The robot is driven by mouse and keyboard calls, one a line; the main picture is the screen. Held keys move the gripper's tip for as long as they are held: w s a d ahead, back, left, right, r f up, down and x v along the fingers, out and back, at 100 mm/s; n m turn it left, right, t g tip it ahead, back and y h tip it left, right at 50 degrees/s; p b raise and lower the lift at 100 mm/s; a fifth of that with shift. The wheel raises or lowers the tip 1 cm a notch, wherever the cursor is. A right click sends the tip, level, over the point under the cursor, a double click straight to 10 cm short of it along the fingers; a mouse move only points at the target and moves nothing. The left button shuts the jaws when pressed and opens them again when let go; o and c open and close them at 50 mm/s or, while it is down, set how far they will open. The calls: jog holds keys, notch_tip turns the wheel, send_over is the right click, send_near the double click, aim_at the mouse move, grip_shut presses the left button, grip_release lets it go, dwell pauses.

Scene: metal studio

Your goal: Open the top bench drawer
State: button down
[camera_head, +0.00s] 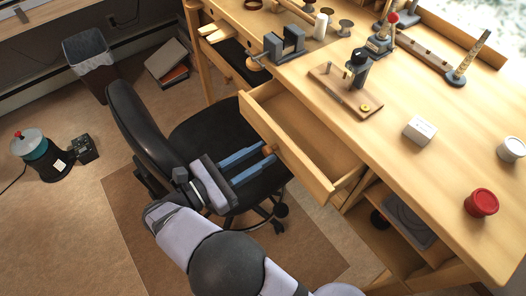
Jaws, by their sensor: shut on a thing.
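The top bench drawer (291,148) is a light wooden drawer under the front edge of the workbench (432,196). It stands pulled well out, and its inside shows empty where I can see it. My gripper (268,150) reaches in from the lower left, with its two blue fingers at the drawer's front. It is shut on the small round wooden knob (268,149), which is partly hidden between the fingertips.
A black office chair (143,137) stands beneath and left of my gripper. An open shelf with a grey item (408,222) is below the bench at right. A white box (420,130), a red jar (481,202) and tools stand on the benchtop.

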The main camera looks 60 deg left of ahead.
jog(key=c, duration=1.4)
grip_release()
jog(key=shift+c, duration=0.2)
jog(key=shift+r, duration=0.15)
notch_tip(320, 180, up, 10)
